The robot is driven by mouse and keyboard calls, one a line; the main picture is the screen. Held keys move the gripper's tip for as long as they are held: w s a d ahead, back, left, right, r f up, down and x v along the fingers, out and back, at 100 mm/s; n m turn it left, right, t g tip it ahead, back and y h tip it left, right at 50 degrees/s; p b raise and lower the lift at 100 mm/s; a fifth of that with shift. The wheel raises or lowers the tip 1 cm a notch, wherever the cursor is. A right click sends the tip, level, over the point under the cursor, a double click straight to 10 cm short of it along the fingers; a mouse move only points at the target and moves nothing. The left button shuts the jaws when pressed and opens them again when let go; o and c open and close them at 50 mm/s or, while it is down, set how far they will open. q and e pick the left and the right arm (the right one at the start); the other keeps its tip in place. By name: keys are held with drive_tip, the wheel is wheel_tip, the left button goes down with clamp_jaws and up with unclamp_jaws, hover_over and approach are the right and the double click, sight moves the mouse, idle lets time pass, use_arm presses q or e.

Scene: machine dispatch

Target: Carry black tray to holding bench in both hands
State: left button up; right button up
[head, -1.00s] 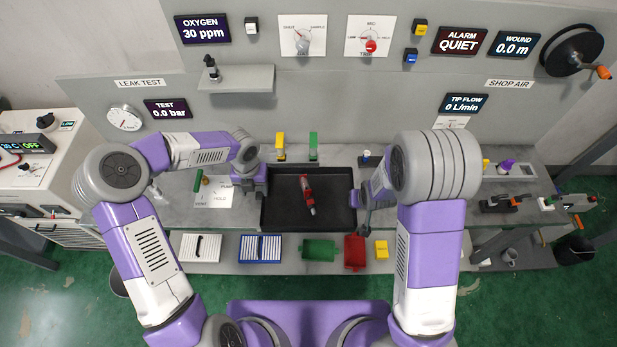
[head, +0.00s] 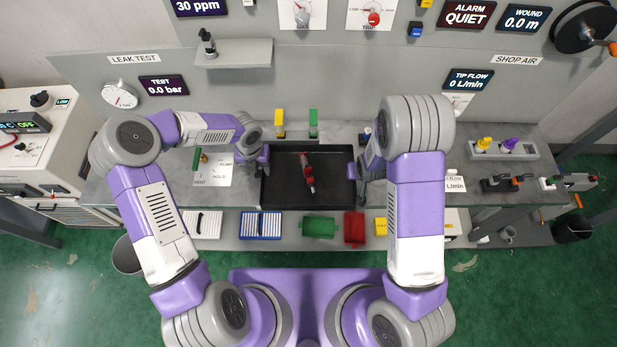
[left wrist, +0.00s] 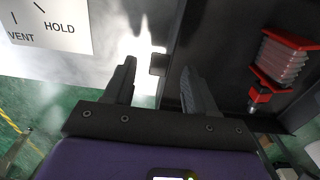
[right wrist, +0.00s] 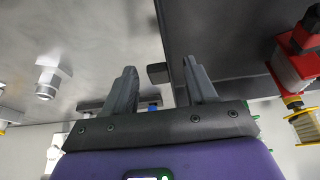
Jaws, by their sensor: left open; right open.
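The black tray (head: 285,190) lies on the grey bench in the head view, with a red tool-like item (head: 308,172) in it. My left gripper (head: 262,172) is at the tray's left edge and my right gripper (head: 357,172) is at its right edge. In the left wrist view, the left gripper's fingers (left wrist: 160,85) are spread, with a small dark tab (left wrist: 159,64) on the tray wall just ahead between them. In the right wrist view, the right gripper's fingers (right wrist: 160,85) are spread, with a similar tab (right wrist: 158,73) between them.
The lower shelf holds a blue rack (head: 260,224), a green bin (head: 319,227) and a red bin (head: 354,228). Yellow and green blocks stand behind the tray. A VENT/HOLD card (head: 213,170) lies left of it. A rack with yellow and purple items (head: 502,148) is at right.

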use_arm(q)
drive_tip(key=shift+f, duration=0.9)
use_arm(e)
drive_tip(key=shift+x, duration=0.85)
use_arm(q)
clamp_jaws()
use_arm(e)
clamp_jaws()
